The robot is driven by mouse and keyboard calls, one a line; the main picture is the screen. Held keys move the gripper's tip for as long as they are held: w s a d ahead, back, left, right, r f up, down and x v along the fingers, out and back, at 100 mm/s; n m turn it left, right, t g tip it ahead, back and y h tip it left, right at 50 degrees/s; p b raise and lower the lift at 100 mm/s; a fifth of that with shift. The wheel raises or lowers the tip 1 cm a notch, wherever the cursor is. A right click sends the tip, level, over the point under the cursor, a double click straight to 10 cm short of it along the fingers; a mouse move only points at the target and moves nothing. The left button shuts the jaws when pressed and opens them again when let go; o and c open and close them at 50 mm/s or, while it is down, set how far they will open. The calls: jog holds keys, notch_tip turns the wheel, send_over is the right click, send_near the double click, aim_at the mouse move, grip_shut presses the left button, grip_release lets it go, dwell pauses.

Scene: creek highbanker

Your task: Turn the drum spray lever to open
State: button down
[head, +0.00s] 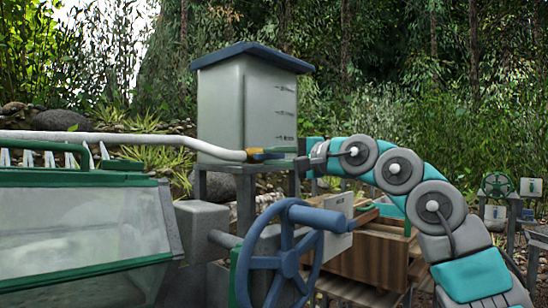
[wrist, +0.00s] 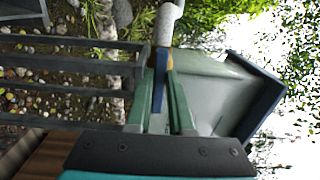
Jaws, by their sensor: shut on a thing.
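The spray lever is a slim blue handle (head: 270,157) at the right end of a white pipe (head: 120,139), beside a yellow fitting (head: 257,152). My gripper (head: 285,151) reaches it from the right in the head view. In the wrist view, the blue lever (wrist: 159,82) lies between the green fingers of my gripper (wrist: 161,75), which are shut on it. The white pipe (wrist: 167,22) shows beyond the fingertips. The lever points along my fingers, roughly in line with the pipe. The fingers hide part of the lever, and I cannot tell how far it is turned.
A pale tank with a blue lid (head: 246,105) stands just behind the lever. A blue handwheel (head: 286,258) is below, in front of a wooden box (head: 368,252). A green-framed clear housing (head: 85,235) fills the lower left.

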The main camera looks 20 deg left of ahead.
dwell(0.3)
jog(key=c, duration=0.8)
grip_release()
jog(key=b+v, duration=0.1)
jog(key=v, duration=0.6)
jog(key=shift+s+d+b, duration=0.2)
jog(key=shift+d+b, duration=0.15)
jog(key=shift+b, duration=0.05)
